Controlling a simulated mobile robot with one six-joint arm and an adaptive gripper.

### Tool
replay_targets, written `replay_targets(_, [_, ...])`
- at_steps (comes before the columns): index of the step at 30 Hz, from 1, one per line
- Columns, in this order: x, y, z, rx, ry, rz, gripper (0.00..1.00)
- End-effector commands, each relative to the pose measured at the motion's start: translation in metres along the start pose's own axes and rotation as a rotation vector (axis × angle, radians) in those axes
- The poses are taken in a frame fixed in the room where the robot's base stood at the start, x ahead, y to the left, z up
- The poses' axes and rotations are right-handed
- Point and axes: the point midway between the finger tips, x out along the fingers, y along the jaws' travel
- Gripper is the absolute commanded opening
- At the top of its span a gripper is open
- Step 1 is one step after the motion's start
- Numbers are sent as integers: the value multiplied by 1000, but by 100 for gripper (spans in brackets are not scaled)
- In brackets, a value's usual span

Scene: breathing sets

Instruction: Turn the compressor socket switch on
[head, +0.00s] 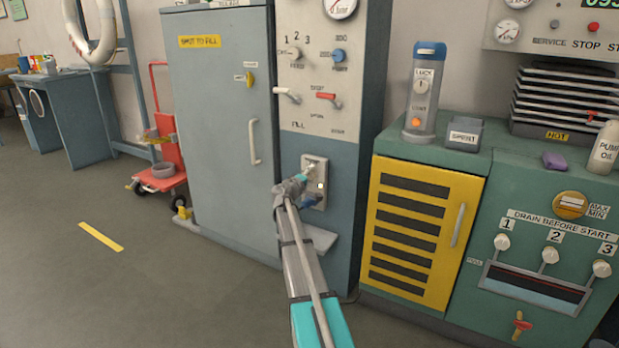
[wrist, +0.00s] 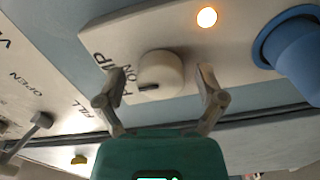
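The socket plate (head: 316,170) is on the blue-grey lower front of the panel column, with a lit lamp and a blue plug (head: 312,203) below the switch. In the wrist view the switch is a round white knob (wrist: 161,72) with a dark mark on its face. Lettering that includes "ON" is beside it. My gripper (wrist: 163,80) is open, one finger on each side of the knob. Gaps show between the fingers and the knob, and nothing is held. In the head view my gripper (head: 304,178) partly covers the plate and hides most of the switch.
The lit lamp (wrist: 207,17) and the blue plug (wrist: 290,46) lie close to the right finger in the wrist view. Levers (head: 288,95) stick out above the socket. A grey locker (head: 222,130) stands left and a yellow vented door (head: 418,230) right.

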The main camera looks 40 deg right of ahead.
Motion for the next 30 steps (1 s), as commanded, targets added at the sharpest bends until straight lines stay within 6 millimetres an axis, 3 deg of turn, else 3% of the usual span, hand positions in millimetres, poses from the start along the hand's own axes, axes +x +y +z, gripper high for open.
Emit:
replay_targets(17, [-11,0,-2,-1,5,-1,93])
replay_targets(30, [-74,0,1,-1,4,-1,93])
